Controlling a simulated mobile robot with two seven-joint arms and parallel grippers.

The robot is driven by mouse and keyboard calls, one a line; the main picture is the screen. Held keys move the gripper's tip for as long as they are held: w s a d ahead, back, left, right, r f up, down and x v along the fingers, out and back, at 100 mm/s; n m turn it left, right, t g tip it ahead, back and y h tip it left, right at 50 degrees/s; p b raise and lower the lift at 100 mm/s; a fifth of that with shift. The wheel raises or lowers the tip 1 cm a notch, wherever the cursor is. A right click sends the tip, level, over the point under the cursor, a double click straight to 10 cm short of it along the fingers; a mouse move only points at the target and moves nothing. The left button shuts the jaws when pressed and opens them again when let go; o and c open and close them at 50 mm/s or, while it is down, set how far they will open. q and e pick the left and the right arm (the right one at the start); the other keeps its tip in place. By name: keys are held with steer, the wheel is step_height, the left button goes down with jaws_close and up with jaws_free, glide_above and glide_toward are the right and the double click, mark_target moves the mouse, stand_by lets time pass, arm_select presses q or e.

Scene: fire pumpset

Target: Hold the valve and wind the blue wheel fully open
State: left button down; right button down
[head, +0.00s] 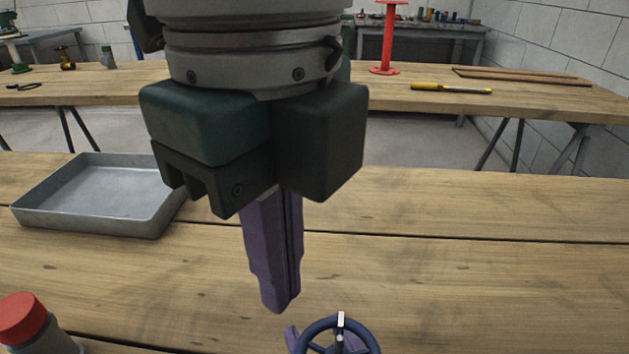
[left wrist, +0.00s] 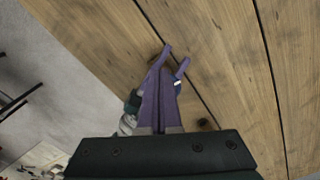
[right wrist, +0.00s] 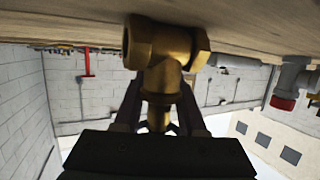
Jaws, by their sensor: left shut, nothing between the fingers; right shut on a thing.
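The blue wheel (head: 343,322) with a pale mark on its rim shows at the bottom edge of the head view, partly cut off. In the left wrist view a small part of the wheel (left wrist: 178,88) shows beside my left fingers. My left gripper (head: 279,306) points down with its purple fingers together, empty, above and left of the wheel in the head view. My right gripper (right wrist: 158,92) is shut on the brass valve (right wrist: 165,45), which fills the top middle of the right wrist view. The wheel is hidden there.
A grey metal tray (head: 95,220) lies on the wooden bench (head: 480,270) at left. A red-capped bottle (head: 22,318) stands at the lower left. The bench right of my left gripper is clear. A second table (head: 550,95) behind carries a red stand (head: 387,40) and a yellow tool (head: 450,88).

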steer(key=shift+c, duration=2)
jaws_free()
arm_select(q)
step_height(320, 180, up, 2)
steer(key=shift+r, duration=0.15)
